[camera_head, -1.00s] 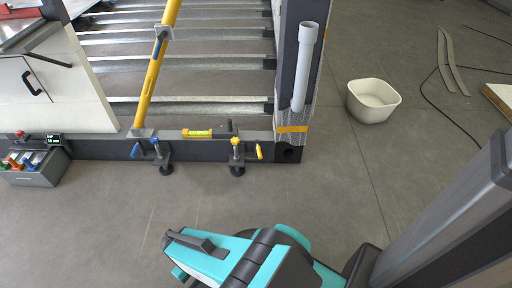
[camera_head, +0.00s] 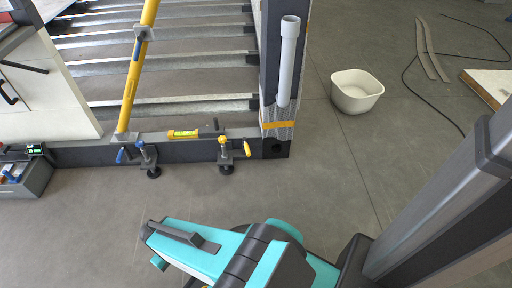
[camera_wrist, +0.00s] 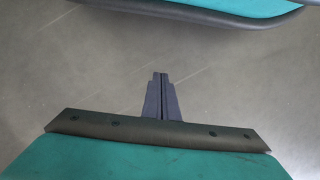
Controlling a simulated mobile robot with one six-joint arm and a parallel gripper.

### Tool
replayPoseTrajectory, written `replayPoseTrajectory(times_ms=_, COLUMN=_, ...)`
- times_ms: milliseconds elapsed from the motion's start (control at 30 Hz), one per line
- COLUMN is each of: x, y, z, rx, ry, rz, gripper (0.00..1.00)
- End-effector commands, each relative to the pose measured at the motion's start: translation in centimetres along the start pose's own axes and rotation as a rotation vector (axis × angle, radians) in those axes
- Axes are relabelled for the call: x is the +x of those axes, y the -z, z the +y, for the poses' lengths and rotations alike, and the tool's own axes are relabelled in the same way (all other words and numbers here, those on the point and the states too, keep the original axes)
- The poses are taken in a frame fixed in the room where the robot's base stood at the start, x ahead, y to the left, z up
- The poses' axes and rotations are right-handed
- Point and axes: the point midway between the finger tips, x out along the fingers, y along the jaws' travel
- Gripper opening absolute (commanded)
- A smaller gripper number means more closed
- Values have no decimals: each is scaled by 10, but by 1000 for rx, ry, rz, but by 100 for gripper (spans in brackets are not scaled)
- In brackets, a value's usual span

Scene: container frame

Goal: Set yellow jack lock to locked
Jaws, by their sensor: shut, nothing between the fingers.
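The yellow jack (camera_head: 223,142) is clamped at the frame's dark lower beam, near the corner post, with a yellow knob on top and a dark foot below. Its yellow lock lever (camera_head: 247,148) hangs at its right side, slightly tilted. A similar jack with a blue knob (camera_head: 141,145) and blue lever (camera_head: 120,156) stands to its left. My gripper (camera_wrist: 160,78) is shut and empty in the wrist view, over bare floor. In the head view my folded arm is in the foreground, well apart from the jacks; the fingertips are hidden there.
A yellow-green level (camera_head: 183,134) lies on the beam between the jacks. A yellow brace (camera_head: 133,80) rises from the beam. A white pipe (camera_head: 287,62) stands at the corner post (camera_head: 268,50). A white tub (camera_head: 356,92) sits at right. A grey toolbox (camera_head: 28,180) is at left. Floor before the jacks is clear.

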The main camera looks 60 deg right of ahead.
Motion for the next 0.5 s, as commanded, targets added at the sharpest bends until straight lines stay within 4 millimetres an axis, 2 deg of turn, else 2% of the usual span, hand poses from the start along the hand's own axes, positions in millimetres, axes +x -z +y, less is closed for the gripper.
replayPoseTrajectory(times_ms=100, x=-30, y=25, z=1, rx=1, ry=1, rz=55, gripper=0)
replayPoseTrajectory(times_ms=367, x=-96, y=71, z=7, rx=11, ry=14, rz=163, gripper=0)
replayPoseTrajectory(times_ms=500, x=-134, y=95, z=18, rx=23, ry=30, rz=223, gripper=0)
